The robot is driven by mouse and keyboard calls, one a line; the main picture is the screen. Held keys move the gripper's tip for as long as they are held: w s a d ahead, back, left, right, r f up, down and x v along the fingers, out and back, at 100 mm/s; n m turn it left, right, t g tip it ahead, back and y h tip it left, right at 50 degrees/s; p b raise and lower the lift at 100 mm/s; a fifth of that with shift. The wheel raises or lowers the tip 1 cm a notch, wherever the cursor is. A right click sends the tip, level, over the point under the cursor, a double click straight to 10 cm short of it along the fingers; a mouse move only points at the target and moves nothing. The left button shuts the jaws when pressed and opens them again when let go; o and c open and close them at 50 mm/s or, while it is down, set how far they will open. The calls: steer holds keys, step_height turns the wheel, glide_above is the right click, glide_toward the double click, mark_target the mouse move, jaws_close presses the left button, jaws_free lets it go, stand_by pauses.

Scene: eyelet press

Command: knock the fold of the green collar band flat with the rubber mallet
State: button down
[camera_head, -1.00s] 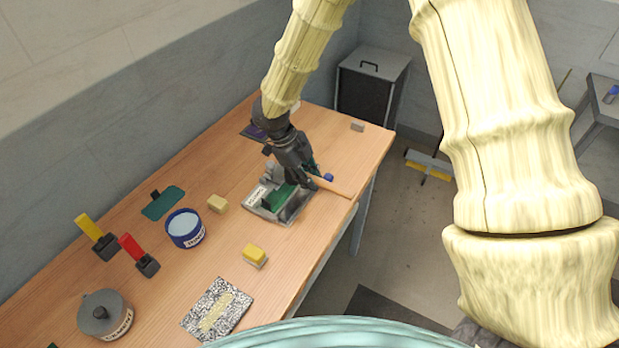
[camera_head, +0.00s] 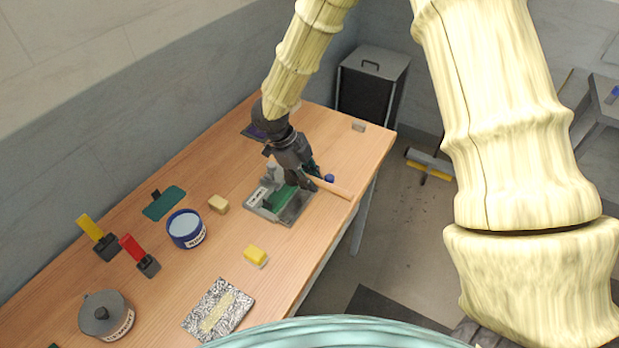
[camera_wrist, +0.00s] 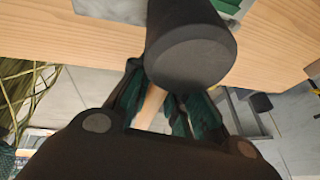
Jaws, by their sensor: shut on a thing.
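The green collar band (camera_head: 284,196) lies on the grey metal fixture (camera_head: 293,212), just below and left of my gripper. Only a green sliver shows at the top of the wrist view. The mallet head is largely hidden in the head view, so contact with the band cannot be told.
A blue tub (camera_head: 186,229), a beige block (camera_head: 218,204), a yellow block (camera_head: 255,254) and a speckled slab (camera_head: 219,310) lie left of the fixture. Red (camera_head: 133,248) and yellow (camera_head: 91,228) handled tools and a lidded grey pot (camera_head: 106,314) are farther left. A small blue thing (camera_head: 329,178) is close beside my gripper.

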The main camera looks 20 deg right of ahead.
steer(key=shift+f+b, duration=0.8)
steer(key=shift+f, duration=1.15)
steer(key=shift+r+p, duration=3)
steer(key=shift+r, duration=0.6)
steer(key=shift+w+d+f, duration=0.1)
steer(key=shift+w+d+n, duration=0.15)
steer(key=shift+w+n, duration=0.05)
steer(key=shift+n, duration=0.1)
steer(key=w+d+r+n+t+b, duration=0.2)
steer(key=w+d+n+t+b, duration=0.1)
steer(key=w+d+n, duration=0.4)
steer(key=shift+n, duration=0.7)
steer(key=f+b, duration=0.1)
steer(key=f, duration=0.1)
steer(key=a+f+b, duration=0.1)
steer(key=b, duration=0.1)
steer(key=f+b, duration=0.2)
steer(key=shift+s+a+f, duration=0.15)
steer(key=shift+s+f, duration=0.2)
steer(key=shift+s, duration=0.05)
steer(key=shift+f+b, duration=0.45)
steer(key=shift+f, duration=0.75)
